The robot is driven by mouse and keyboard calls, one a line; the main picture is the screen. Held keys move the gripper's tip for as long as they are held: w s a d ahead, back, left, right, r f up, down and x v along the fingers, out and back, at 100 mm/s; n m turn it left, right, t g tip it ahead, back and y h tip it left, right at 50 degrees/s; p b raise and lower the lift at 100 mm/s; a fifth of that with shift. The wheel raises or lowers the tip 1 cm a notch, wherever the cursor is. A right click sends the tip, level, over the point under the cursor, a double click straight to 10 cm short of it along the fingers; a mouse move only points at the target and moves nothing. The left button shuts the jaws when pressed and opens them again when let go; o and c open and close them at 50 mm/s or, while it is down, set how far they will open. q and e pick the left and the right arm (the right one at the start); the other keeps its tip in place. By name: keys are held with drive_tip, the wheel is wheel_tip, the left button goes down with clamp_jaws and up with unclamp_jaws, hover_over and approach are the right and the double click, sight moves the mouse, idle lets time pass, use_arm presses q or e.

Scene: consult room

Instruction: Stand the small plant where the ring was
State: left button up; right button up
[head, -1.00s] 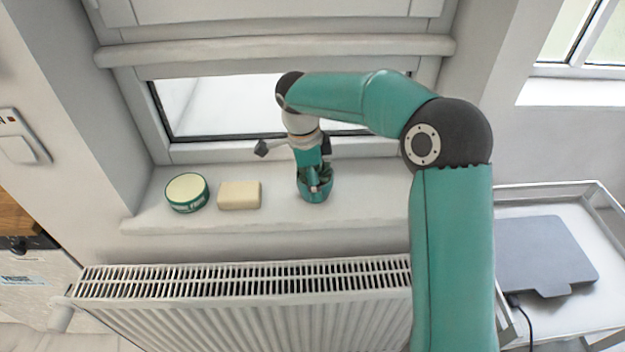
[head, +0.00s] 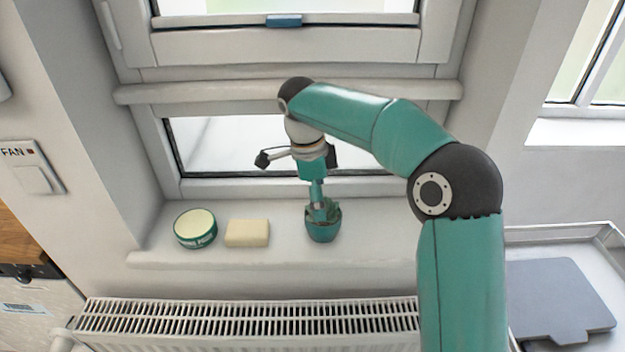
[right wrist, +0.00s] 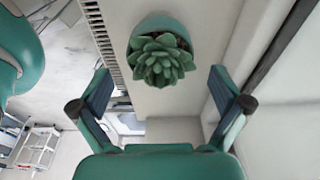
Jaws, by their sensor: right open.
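The small plant (head: 322,222), a green succulent in a teal pot, stands upright on the window sill (head: 375,225). It also shows in the right wrist view (right wrist: 160,60), beyond the fingertips. My right gripper (head: 318,205) is just above and behind the plant in the head view. In the right wrist view the right gripper (right wrist: 160,95) has its two fingers wide apart, with nothing between them. I see no ring in these frames. My left gripper is out of view.
A round green and white tin (head: 195,229) and a cream block (head: 247,233) stand on the sill to the left of the plant. A radiator (head: 250,318) is below the sill. A trolley with a grey flat device (head: 562,300) is at the right. The sill between block and plant is clear.

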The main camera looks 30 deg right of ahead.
drive_tip(key=r, duration=0.5)
drive_tip(key=shift+w+a+r, duration=0.1)
drive_tip(key=shift+w+a, duration=0.1)
drive_tip(key=shift+a, duration=0.15)
drive_tip(key=shift+p, duration=0.3)
